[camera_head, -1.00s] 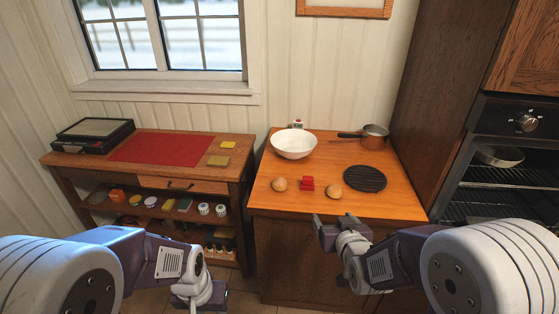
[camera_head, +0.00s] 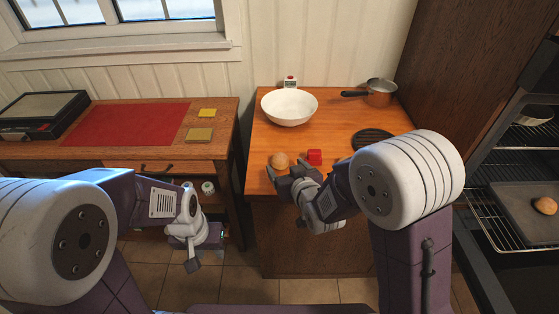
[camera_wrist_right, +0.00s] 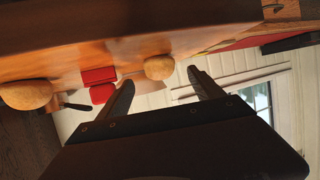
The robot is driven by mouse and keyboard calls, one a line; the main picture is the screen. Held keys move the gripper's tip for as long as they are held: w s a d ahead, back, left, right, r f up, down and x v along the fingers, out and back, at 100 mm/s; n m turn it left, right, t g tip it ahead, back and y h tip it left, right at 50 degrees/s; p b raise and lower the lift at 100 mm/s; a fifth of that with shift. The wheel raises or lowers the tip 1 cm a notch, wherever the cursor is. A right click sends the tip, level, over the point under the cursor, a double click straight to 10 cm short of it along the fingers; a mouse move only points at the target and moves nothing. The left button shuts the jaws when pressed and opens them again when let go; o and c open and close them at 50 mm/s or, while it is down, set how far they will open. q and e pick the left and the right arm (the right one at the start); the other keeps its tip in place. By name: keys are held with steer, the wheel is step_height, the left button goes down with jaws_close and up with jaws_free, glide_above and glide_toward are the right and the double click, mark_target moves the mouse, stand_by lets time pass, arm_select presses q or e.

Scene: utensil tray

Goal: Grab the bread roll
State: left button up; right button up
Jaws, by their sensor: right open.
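A round tan bread roll (camera_head: 280,160) sits near the front edge of the wooden counter (camera_head: 340,128). My right gripper (camera_head: 284,176) is open and empty just in front of this roll. In the right wrist view the roll (camera_wrist_right: 158,67) shows between and beyond the spread fingertips (camera_wrist_right: 161,80), with no clear contact. A second roll (camera_wrist_right: 25,95) lies on the counter at the left of the wrist view; my right arm hides it in the head view. My left gripper (camera_head: 192,258) hangs low, in front of the left table; its jaws are unclear.
A red block (camera_head: 314,157) stands close right of the near roll. A white bowl (camera_head: 289,107), a pot (camera_head: 380,92) and a dark round trivet (camera_head: 371,139) are on the counter. Another roll (camera_head: 545,205) lies on an oven tray (camera_head: 515,200) at right.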

mark_target(282, 162)
steer(key=x, duration=0.7)
steer(key=shift+s+r, duration=0.1)
steer(key=c, duration=1.4)
